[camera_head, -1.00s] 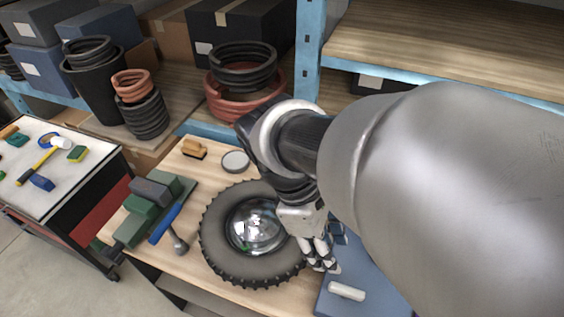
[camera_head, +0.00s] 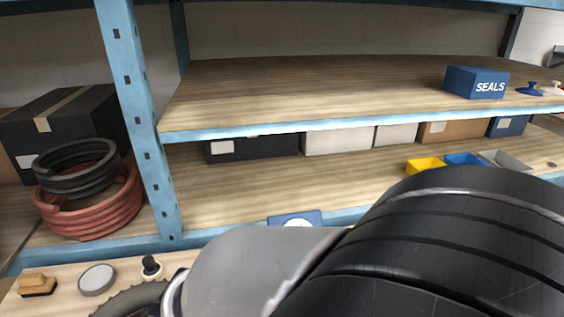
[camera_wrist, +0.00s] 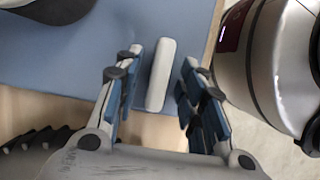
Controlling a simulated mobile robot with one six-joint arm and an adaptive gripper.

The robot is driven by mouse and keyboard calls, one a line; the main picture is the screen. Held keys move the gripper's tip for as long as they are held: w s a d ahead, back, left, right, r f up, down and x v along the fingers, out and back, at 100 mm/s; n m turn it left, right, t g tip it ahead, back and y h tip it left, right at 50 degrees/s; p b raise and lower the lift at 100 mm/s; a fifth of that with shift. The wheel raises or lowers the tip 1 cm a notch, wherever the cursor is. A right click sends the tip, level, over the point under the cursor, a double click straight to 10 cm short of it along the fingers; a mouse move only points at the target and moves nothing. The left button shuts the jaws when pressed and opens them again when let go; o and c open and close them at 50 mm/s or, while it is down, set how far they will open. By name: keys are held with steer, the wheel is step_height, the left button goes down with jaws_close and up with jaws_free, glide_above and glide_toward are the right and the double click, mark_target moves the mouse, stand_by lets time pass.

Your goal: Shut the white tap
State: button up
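The white tap shows in the wrist view as a white bar-shaped handle (camera_wrist: 160,75) over a flat blue surface (camera_wrist: 60,60). It stands nearly upright in the picture, leaning slightly. My gripper (camera_wrist: 162,58) is open, with one blue-padded finger on each side of the handle. Small gaps show between the handle and both fingers, so neither seems to touch it. How far the fingertips are from the handle in depth I cannot tell. In the head view my arm fills the lower right, and both the tap and my gripper are hidden.
The black tyre (camera_wrist: 22,150) is at lower left in the wrist view. In the head view a blue-framed shelf (camera_head: 330,125) stands behind the bench. A blue SEALS box (camera_head: 476,82) sits on it. Coiled hoses (camera_head: 90,200) lie at left.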

steer(key=shift+c, duration=0.4)
jaws_close()
stand_by(0.4)
steer(key=m+p, duration=0.1)
steer(key=m, duration=0.1)
steer(key=m+g+p, duration=0.1)
steer(key=p, duration=0.1)
steer(key=shift+w+r+m, duration=0.15)
steer(key=shift+m, duration=0.25)
steer(key=m+g+p, duration=0.1)
steer(key=m, duration=0.1)
steer(key=m+g+p, duration=0.1)
steer(key=m+p, duration=0.1)
steer(key=m, duration=0.1)
steer(key=shift+w+d+g+y+p, duration=0.1)
steer(key=shift+w+g+y+p, duration=0.05)
steer(key=shift+g+y+p, duration=0.15)
steer(key=m+g+y+p, duration=0.1)
steer(key=m+p, duration=0.1)
steer(key=m, duration=0.3)
steer(key=shift+w+d, duration=0.1)
steer(key=shift+m+g+y+p, duration=0.3)
steer(key=shift+m+y+p, duration=0.4)
steer(key=shift+m, duration=1.5)
